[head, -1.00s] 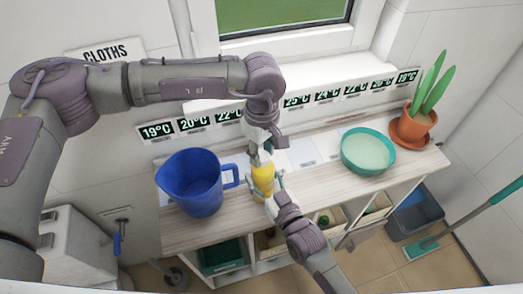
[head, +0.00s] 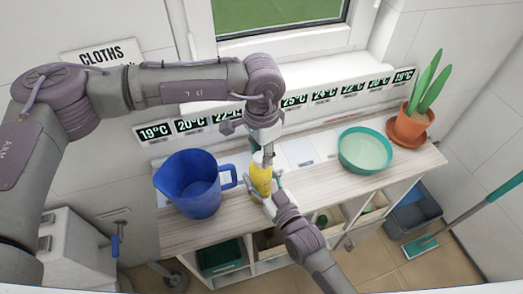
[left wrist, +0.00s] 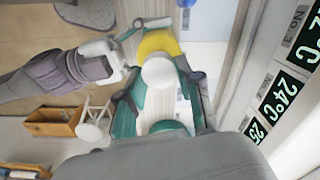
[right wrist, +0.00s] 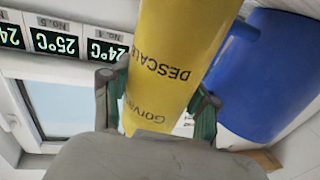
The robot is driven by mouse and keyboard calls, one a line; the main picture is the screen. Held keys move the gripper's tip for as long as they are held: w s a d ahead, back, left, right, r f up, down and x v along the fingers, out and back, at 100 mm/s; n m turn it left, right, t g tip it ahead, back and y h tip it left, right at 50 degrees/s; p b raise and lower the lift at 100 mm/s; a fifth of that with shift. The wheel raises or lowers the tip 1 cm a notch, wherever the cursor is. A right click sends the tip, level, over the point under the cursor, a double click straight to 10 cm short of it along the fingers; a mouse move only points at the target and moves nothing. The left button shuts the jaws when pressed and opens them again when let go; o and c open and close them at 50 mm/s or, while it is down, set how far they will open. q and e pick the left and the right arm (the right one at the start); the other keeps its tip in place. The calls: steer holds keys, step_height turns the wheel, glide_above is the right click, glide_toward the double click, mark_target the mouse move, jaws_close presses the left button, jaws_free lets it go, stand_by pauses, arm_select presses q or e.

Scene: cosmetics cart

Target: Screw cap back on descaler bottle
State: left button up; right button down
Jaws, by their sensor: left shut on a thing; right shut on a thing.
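The yellow descaler bottle (head: 260,181) is on the wooden counter, between the blue jug and the green bowl. My right gripper (head: 264,192) is shut around the bottle's body; its fingers flank the bottle in the right wrist view (right wrist: 158,100), where the label reads "DESCAL…". My left gripper (head: 267,158) is directly above the bottle, pointing down. In the left wrist view a round white cap (left wrist: 159,73) sits between its fingers, overlapping the yellow bottle (left wrist: 157,42). I cannot tell whether the cap is seated on the neck.
The blue jug (head: 190,185) stands close to the left of the bottle. A green bowl (head: 365,151) and an orange plant pot (head: 412,125) stand to the right. Labelled temperature displays (head: 293,101) line the wall behind. Bare counter lies between bottle and bowl.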

arm_select(q)
steer(key=o, duration=0.8)
steer(key=shift+c, duration=0.2)
steer(key=shift+r, duration=0.1)
steer(key=shift+r, duration=2.2)
steer(key=shift+c, duration=0.5)
